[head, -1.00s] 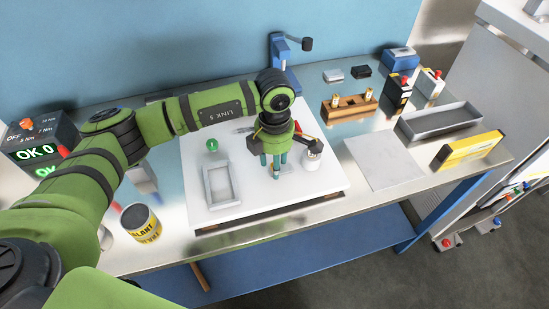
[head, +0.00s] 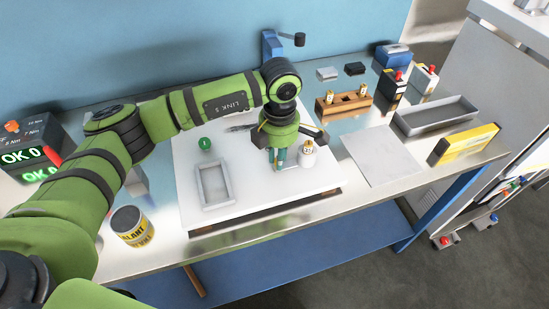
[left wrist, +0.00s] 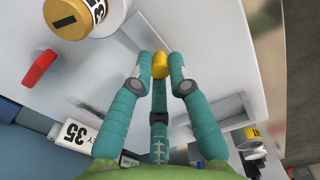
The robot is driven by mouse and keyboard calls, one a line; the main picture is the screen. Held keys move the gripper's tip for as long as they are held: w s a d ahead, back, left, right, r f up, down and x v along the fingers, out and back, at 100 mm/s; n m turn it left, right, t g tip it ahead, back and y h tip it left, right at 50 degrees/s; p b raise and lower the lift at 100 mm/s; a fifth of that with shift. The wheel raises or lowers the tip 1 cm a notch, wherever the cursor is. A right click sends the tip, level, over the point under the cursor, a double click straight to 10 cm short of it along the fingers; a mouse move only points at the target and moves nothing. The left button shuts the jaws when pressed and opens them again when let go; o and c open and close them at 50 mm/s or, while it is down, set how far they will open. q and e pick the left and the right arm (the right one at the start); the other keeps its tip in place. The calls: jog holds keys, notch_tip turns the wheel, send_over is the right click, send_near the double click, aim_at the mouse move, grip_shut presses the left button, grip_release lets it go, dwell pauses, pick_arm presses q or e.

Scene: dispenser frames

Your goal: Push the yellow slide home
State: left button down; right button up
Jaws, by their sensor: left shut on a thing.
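A small yellow piece, which I take for the yellow slide (left wrist: 160,66), sits between the teal fingertips of my left gripper (left wrist: 161,80) in the left wrist view. The fingers are shut on it. A thin grey strip (left wrist: 146,34) lies on the white surface just beside the yellow piece. In the head view my left gripper (head: 278,165) points down at the white board (head: 250,188), and its fingers hide the yellow piece. I cannot tell how far the slide is in. My right gripper is not in view.
A white bottle with a gold cap (head: 307,154) stands close to the right of my left gripper. A red piece (left wrist: 40,68) lies near the bottle. A wooden block (head: 343,105) stands behind right.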

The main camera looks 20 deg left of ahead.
pick_arm(q)
jog(key=c, duration=1.2)
grip_release()
jog(key=shift+w+d, duration=0.1)
jog(key=shift+d, duration=0.1)
jog(key=shift+o, duration=0.2)
jog(key=shift+d, duration=0.1)
jog(key=shift+r, duration=0.55)
notch_tip(320, 180, up, 11)
